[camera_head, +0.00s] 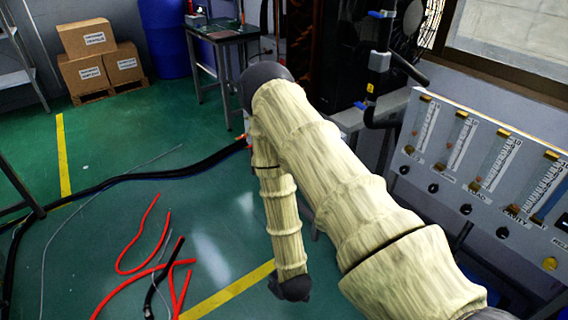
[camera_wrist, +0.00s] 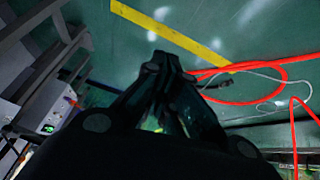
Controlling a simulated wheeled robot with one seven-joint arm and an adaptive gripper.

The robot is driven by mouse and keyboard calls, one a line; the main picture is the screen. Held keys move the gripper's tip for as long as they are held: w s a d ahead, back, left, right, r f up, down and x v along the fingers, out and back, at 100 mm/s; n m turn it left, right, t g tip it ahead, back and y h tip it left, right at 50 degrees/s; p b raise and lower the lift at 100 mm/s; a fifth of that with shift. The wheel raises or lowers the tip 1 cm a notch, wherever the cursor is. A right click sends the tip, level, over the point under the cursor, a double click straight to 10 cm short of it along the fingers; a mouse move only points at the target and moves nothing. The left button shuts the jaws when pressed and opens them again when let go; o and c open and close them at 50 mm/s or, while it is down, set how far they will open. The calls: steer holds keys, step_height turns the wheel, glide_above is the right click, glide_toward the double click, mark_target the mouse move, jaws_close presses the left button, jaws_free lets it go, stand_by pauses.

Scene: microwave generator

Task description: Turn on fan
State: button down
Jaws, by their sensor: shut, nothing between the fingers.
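A round fan (camera_head: 408,22) with a wire guard is partly visible at the top right of the head view, behind a dark upright frame. I cannot tell whether it is spinning, and I cannot make out its switch. My gripper (camera_wrist: 174,65) is shut and empty in the wrist view, with green floor behind its fingertips. In the head view my arm bends and comes down over the floor, and my gripper cannot be made out there. It is well apart from the fan.
A grey panel (camera_head: 455,188) with gauges and black knobs stands at the right. Red hoses (camera_head: 143,243) and dark cables (camera_head: 150,176) lie on the floor. Boxes (camera_head: 88,38), a blue barrel (camera_head: 165,38) and a small table (camera_head: 222,33) stand at the back.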

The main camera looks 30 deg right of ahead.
steer(key=w+d+f+n+t+h+b, duration=0.2)
steer(key=w+d+t+b, duration=0.25)
steer(key=w+b, duration=0.6)
steer(key=w+d+f+n+t+h+b, duration=0.15)
steer(key=w+d+t+b, duration=0.35)
steer(key=w, duration=1)
steer(key=w+d+r+n+t+h+b, duration=0.1)
steer(key=w+d+r+t+h+b, duration=0.2)
steer(key=d+b, duration=0.4)
steer(key=w+d+r+n+t+h+b, duration=0.1)
steer(key=w+d+r+t+h+b, duration=0.2)
steer(key=w+d+r+h+b, duration=0.2)
steer(key=w+d+b, duration=0.1)
steer(key=d+b, duration=0.2)
steer(key=d, duration=0.1)
steer(key=shift+w+r, duration=0.2)
steer(key=shift+w, duration=0.15)
steer(key=b+x, duration=0.7)
steer(key=x, duration=0.7)
